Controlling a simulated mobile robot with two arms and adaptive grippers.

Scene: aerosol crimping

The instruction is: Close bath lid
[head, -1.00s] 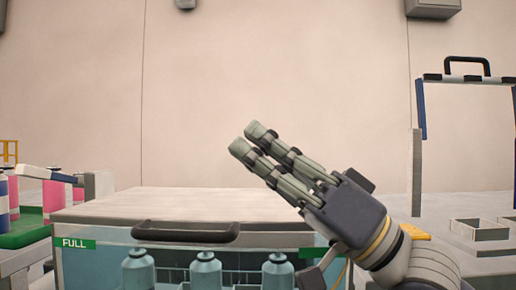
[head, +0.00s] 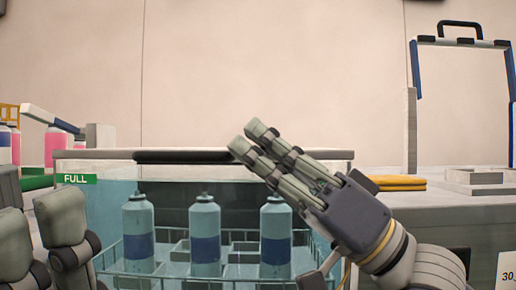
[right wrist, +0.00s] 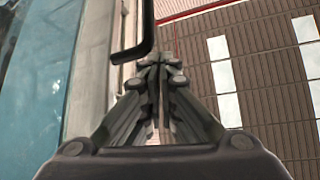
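The bath (head: 108,205) is a see-through teal tank with a green FULL label. Its pale lid (head: 300,154) lies roughly level across the top, seen almost edge-on. I cannot tell whether it is fully seated. A black handle (head: 183,156) is on the lid's front; it also shows in the right wrist view (right wrist: 128,48). My right gripper (head: 251,139) is in front of the lid, right of the handle, its fingers together and empty. It also shows in the right wrist view (right wrist: 161,65), beside the handle. My left gripper (head: 40,205) is at the lower left, partly cut off.
Several teal cans (head: 205,225) stand in a wire basket inside the bath. Pink cans (head: 56,146) stand at the left. A yellow cloth-like item (head: 400,183) and a grey tray (head: 474,184) lie on the right worktop, near a tall frame (head: 412,110).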

